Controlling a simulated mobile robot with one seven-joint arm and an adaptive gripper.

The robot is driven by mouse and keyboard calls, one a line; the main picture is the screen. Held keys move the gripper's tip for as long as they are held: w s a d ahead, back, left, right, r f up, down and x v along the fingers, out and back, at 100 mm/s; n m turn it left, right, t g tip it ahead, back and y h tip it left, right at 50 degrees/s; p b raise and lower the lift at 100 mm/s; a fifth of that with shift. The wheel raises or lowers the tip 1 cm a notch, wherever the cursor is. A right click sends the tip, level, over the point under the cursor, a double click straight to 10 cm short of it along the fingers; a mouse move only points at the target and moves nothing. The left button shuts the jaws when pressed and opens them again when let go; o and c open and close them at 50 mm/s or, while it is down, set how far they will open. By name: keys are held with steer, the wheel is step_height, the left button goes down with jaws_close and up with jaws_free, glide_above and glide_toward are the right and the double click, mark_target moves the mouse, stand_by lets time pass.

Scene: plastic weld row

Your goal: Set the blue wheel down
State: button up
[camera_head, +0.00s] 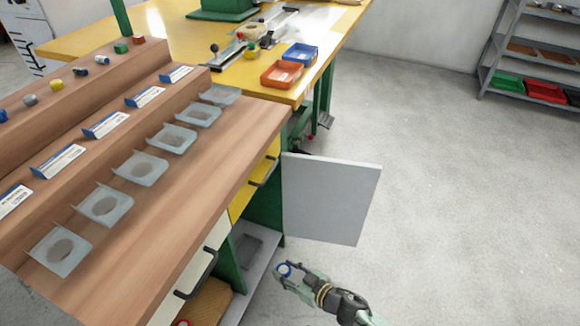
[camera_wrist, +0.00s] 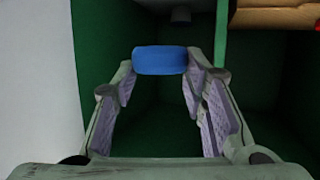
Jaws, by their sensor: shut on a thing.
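The blue wheel (camera_head: 285,268) is between the fingertips of my gripper (camera_head: 287,271), in front of the open green cabinet (camera_head: 259,215). In the wrist view the wheel (camera_wrist: 160,60) shows edge-on as a rounded blue band. The fingertips of my gripper (camera_wrist: 161,72) are shut on its two sides. The wheel is in the air, with the dark green inside of the cabinet behind it. I see nothing touching it from below.
The open grey cabinet door (camera_head: 332,198) stands right of the opening. A grey tray (camera_head: 247,249) lies inside the cabinet. The wooden bench above holds several clear holders (camera_head: 103,207) with round holes. Orange (camera_head: 282,74) and blue (camera_head: 300,54) bins stand on the yellow table.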

steer(key=w+d+r+m+t+h, duration=0.1)
steer(key=w+r+m+t+h, duration=0.2)
steer(key=w, duration=0.5)
steer(key=w+d+r+m+t+h, duration=0.1)
steer(key=w+d+r+m+h, duration=0.1)
steer(key=d+r, duration=0.4)
step_height(320, 180, up, 4)
steer(key=shift+d+f+m+h, duration=0.1)
steer(key=shift+d+m+h, duration=0.3)
steer(key=shift+m+h, duration=0.1)
